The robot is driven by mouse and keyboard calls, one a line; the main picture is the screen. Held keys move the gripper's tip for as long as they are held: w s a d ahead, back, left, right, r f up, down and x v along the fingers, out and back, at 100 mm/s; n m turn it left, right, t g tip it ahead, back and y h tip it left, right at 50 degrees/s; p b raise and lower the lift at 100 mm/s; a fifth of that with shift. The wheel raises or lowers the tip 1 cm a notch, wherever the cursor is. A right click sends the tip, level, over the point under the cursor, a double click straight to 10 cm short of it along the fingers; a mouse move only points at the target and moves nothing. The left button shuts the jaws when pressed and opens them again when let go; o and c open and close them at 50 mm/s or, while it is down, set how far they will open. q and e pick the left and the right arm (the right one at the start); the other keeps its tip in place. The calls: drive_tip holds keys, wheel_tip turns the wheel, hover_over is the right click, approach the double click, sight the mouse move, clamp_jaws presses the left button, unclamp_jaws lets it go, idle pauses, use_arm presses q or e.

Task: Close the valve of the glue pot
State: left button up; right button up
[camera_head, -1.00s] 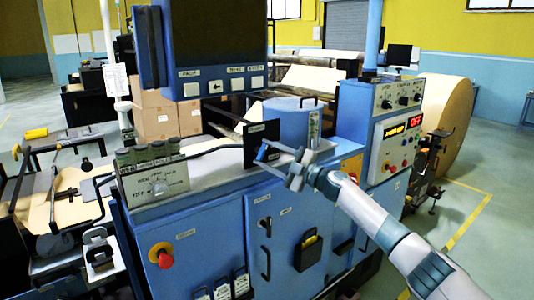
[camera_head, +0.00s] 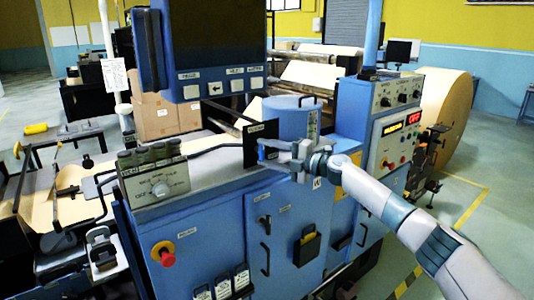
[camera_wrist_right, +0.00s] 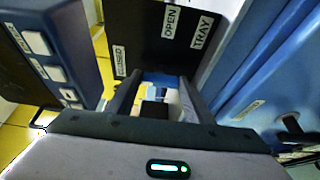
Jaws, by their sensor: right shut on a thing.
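The glue pot (camera_head: 284,118) is a blue cylinder on the blue machine, behind a black valve plate (camera_head: 252,158). In the right wrist view the plate (camera_wrist_right: 143,42) carries the labels CLOSED, OPEN and TRAY. My right gripper (camera_head: 272,150) is in front of the plate, shut on the valve's blue handle (camera_wrist_right: 160,78). The handle lies between the two fingers, below the labels in the wrist view, and is partly hidden by the gripper. I cannot tell exactly which label it points to. My left gripper is not in view.
A screen panel (camera_head: 205,45) hangs above. A control cabinet (camera_head: 396,140) stands to the right, by a large kraft roll (camera_head: 448,100). A red button (camera_head: 166,257) sits on the front.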

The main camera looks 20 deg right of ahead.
drive_tip(key=shift+f, duration=0.1)
drive_tip(key=o, duration=1)
drive_tip(key=shift+o, duration=0.2)
drive_tip(key=b+v, duration=0.6)
drive_tip(key=v, duration=1.1)
drive_tip(key=shift+d+b, duration=0.2)
drive_tip(key=shift+b, duration=0.1)
